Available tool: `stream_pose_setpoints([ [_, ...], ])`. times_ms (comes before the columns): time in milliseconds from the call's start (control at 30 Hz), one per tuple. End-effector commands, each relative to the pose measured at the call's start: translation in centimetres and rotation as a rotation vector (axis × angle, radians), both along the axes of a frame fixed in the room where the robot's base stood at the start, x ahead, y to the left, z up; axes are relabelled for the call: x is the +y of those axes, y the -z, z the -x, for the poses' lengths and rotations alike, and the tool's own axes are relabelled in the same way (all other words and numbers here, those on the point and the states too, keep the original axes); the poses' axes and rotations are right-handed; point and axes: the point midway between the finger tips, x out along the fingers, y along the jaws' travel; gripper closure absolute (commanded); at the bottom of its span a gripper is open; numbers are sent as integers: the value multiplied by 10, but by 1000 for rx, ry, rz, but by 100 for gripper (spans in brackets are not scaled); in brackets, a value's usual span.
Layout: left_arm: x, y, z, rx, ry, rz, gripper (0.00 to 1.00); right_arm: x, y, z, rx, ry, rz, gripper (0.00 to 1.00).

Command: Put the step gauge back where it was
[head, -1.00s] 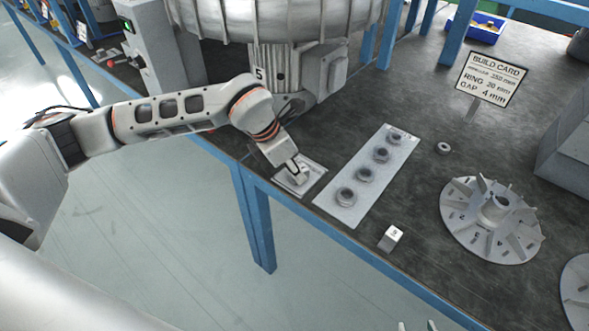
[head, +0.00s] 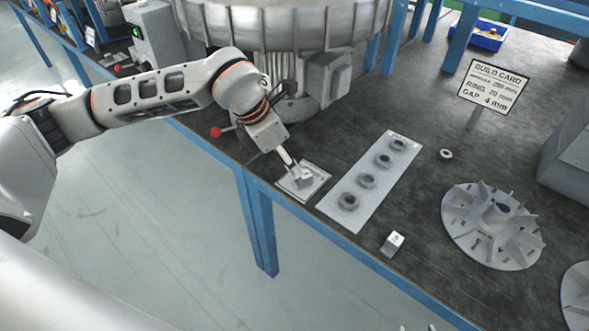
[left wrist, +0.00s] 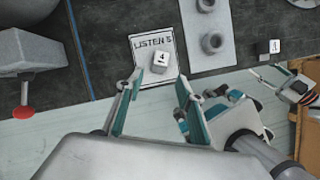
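A small white block marked 4 (left wrist: 162,58) stands on the card reading LISTEN 5 (left wrist: 143,46); the card also shows in the head view (head: 318,171). A second small white block (head: 392,244) stands near the bench's front edge and also shows in the left wrist view (left wrist: 275,46). I cannot tell from looks alone which one is the step gauge. My left gripper (left wrist: 170,80) is open, its fingertips just short of the marked block, with nothing seen between them. My right gripper (left wrist: 296,88) is open and empty off the bench's front; only its tips show in the head view.
A pale strip (head: 345,212) with several dark rings lies right of the card. A finned impeller disc (head: 490,226), a loose ring (head: 445,154) and the build card sign (head: 493,84) stand further right. The big blower housing (head: 280,25) rises behind. A red knob (head: 215,132) sticks out left.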

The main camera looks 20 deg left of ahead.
Motion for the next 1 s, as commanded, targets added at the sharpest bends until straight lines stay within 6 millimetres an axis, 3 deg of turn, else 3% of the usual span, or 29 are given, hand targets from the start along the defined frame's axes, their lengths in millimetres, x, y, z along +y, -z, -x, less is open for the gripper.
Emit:
stream_pose_setpoints([
  [100,6,-22,6,-4,0,0,63,2,-4,-1,-3,-1,-4,60],
  [300,11,-39,12,0,1,0,63,3,-5,1,-1,-2,-8,60],
  [867,12,-42,14,2,2,0,63,2,-2,5,7,1,-7,60],
  [1000,-9,-38,21,10,44,53,63,1,-3,3,3,1,-6,60],
])
